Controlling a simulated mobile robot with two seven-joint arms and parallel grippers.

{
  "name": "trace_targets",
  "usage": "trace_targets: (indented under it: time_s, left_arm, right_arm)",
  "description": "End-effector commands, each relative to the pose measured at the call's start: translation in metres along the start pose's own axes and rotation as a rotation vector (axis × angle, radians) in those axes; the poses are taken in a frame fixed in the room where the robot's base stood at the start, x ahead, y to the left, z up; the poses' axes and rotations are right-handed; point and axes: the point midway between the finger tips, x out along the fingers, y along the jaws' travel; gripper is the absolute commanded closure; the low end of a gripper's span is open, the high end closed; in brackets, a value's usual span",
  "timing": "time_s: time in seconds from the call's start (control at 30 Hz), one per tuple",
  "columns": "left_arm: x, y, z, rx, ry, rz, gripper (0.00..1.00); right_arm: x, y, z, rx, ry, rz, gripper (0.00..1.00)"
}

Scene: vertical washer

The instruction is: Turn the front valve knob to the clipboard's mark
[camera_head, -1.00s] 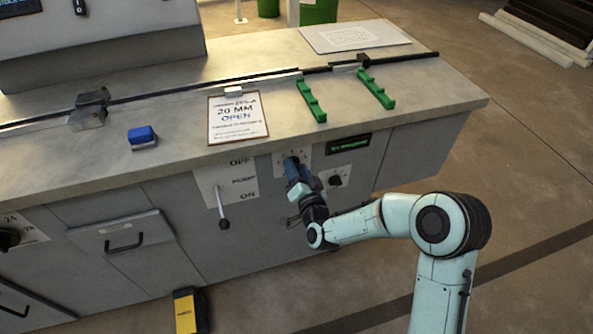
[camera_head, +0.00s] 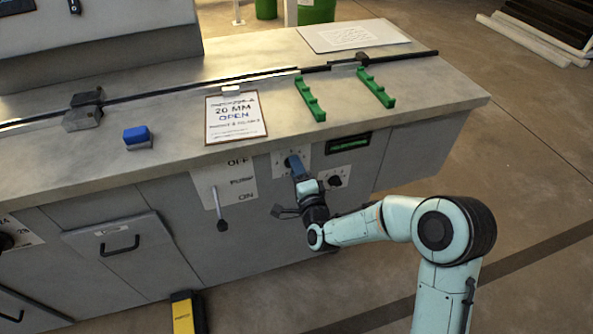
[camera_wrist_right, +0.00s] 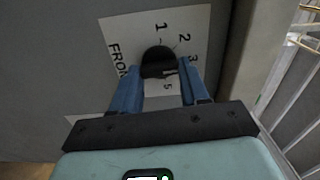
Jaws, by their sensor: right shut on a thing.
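The front valve knob (camera_wrist_right: 158,60) is black and sits on a white plate (camera_wrist_right: 197,28) printed with numbers and a partly hidden "FRON…" label in the right wrist view. My right gripper (camera_wrist_right: 159,82) has its blue fingers on both sides of the knob, shut on it. In the head view the right gripper (camera_head: 293,163) reaches the cabinet front and covers the knob. The knob's pointer direction is not clear. My left gripper is not in view.
A second black knob (camera_head: 335,181) sits just right of the gripper. A pump lever (camera_head: 221,208) on an OFF/ON plate is to the left. A blue-topped block (camera_head: 138,137) and green racks (camera_head: 309,98) stand on the counter.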

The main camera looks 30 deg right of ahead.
Motion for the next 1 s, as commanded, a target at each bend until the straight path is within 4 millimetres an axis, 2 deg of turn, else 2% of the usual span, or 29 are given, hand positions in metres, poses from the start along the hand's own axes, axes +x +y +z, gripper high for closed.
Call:
trace_targets:
  time_s: [0.67, 0.7, 0.77, 0.8, 1.0]
  left_arm:
    - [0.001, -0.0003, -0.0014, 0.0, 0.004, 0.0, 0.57]
    - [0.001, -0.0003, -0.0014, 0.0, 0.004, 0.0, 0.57]
    - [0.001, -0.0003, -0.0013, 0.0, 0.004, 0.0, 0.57]
    - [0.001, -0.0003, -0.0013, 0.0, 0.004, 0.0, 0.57]
    - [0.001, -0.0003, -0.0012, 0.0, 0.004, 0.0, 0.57]
  right_arm:
    - [-0.0003, 0.0009, 0.0003, 0.066, -0.001, 0.002, 0.86]
    - [-0.0003, 0.0009, 0.0003, 0.066, -0.001, 0.002, 0.52]
    - [-0.0003, 0.0009, 0.0003, 0.066, -0.001, 0.002, 0.33]
    - [-0.0003, 0.0009, 0.0003, 0.066, -0.001, 0.002, 0.3]
    - [-0.0002, 0.0006, 0.0002, 0.066, -0.001, 0.001, 0.3]
